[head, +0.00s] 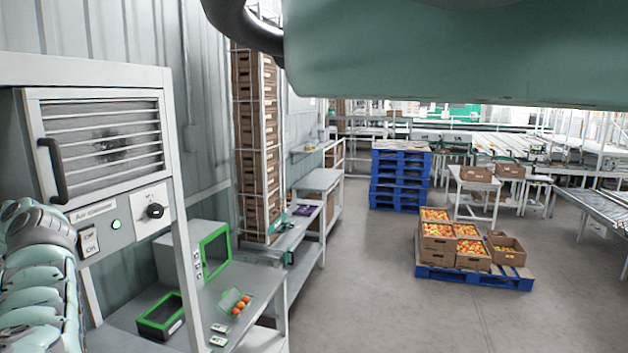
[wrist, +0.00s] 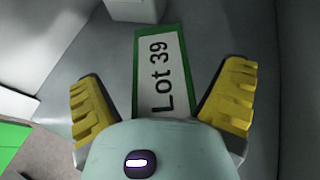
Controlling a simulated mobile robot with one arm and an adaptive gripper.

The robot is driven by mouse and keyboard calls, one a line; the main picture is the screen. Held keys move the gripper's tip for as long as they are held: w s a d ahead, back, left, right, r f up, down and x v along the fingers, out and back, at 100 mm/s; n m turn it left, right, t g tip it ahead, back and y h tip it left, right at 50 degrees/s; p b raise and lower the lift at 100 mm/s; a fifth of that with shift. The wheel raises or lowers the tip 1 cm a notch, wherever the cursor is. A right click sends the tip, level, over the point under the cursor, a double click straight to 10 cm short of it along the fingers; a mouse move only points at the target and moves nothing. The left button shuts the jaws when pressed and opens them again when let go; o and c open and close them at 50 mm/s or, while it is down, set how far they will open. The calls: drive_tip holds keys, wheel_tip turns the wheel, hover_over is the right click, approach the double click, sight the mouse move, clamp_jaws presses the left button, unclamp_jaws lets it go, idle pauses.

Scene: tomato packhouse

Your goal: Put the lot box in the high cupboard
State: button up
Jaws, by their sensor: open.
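The lot box (wrist: 160,72) shows in the wrist view as a green-edged face with a white label reading "Lot 39". It lies between the two yellow fingers of my gripper (wrist: 163,88), which is open. A gap shows between the box and each finger; the body of my gripper hides the box's near end. Grey surfaces surround it. The head view does not clearly show my gripper or this box, and I cannot pick out the high cupboard in either view.
In the head view, an air cleaner (head: 105,135) stands at left above a grey bench (head: 255,285). The bench holds a green-framed box-shaped device (head: 213,252), a green-rimmed tray (head: 160,316) and a few tomatoes (head: 240,304). Crates of tomatoes stand on a blue pallet (head: 475,275); open floor lies around it.

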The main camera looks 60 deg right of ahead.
drive_tip(key=shift+s+d+r+b, duration=0.15)
drive_tip(key=shift+s+d+b, duration=0.15)
drive_tip(key=shift+d+b, duration=0.05)
drive_tip(key=b+v, duration=0.6)
drive_tip(key=v, duration=0.5)
drive_tip(key=shift+b, duration=0.35)
drive_tip(key=shift+s+d+r, duration=0.1)
drive_tip(key=shift+r, duration=0.05)
